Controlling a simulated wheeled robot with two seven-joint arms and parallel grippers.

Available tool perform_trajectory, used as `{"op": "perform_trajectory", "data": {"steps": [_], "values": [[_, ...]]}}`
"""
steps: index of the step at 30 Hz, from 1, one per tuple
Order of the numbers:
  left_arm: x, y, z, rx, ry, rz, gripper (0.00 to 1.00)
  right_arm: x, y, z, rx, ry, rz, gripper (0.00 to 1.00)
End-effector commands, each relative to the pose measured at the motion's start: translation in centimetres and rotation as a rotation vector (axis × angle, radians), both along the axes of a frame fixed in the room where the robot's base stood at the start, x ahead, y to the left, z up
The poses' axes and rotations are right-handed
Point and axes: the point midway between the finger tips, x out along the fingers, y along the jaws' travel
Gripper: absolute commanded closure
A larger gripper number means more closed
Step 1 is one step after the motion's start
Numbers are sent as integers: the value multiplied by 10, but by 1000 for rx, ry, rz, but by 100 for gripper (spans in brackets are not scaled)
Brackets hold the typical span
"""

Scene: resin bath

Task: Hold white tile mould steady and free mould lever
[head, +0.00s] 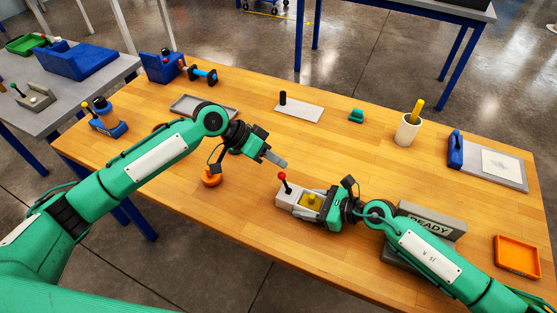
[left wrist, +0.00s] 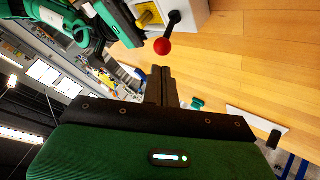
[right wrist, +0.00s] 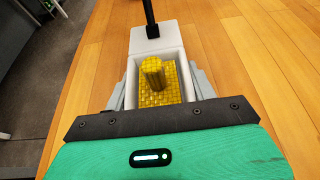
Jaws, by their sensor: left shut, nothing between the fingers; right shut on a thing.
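The white tile mould (head: 291,197) sits near the front middle of the table, with a yellow gridded insert and knob (right wrist: 153,73) in its open box. The mould lever (head: 287,187), a black rod with a red ball (left wrist: 162,46), stands up from its far end. My right gripper (head: 313,201) is shut on the mould, one finger along each side wall in the right wrist view. My left gripper (head: 282,163) is shut and empty, its fingertips just behind the red ball and apart from it. In the left wrist view the closed fingers (left wrist: 162,75) point toward the ball.
A grey READY block (head: 430,221) stands under my right forearm, and an orange tray (head: 517,256) lies further right. An orange object (head: 210,178) stands below my left forearm. A white cup (head: 408,130) and a white plate (head: 299,109) are further back. The table right of the cup is partly clear.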

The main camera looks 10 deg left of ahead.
Motion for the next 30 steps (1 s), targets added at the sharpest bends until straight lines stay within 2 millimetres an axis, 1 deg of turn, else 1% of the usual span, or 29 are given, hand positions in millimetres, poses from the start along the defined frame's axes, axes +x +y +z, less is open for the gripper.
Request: {"op": "perform_trajectory", "data": {"steps": [9,12,15,21,30], "values": [[-3,42,42,2,-3,2,100,-1,0,0,-1,1,1,78],[-4,54,53,2,-1,2,100,-1,0,0,-1,1,1,78],[-4,61,61,1,-2,1,100,-1,0,0,-1,1,2,78],[-5,66,66,1,-1,0,100,-1,0,-1,-1,1,2,78],[-5,65,66,0,-1,-1,100,-1,0,-1,-1,1,2,78]]}}
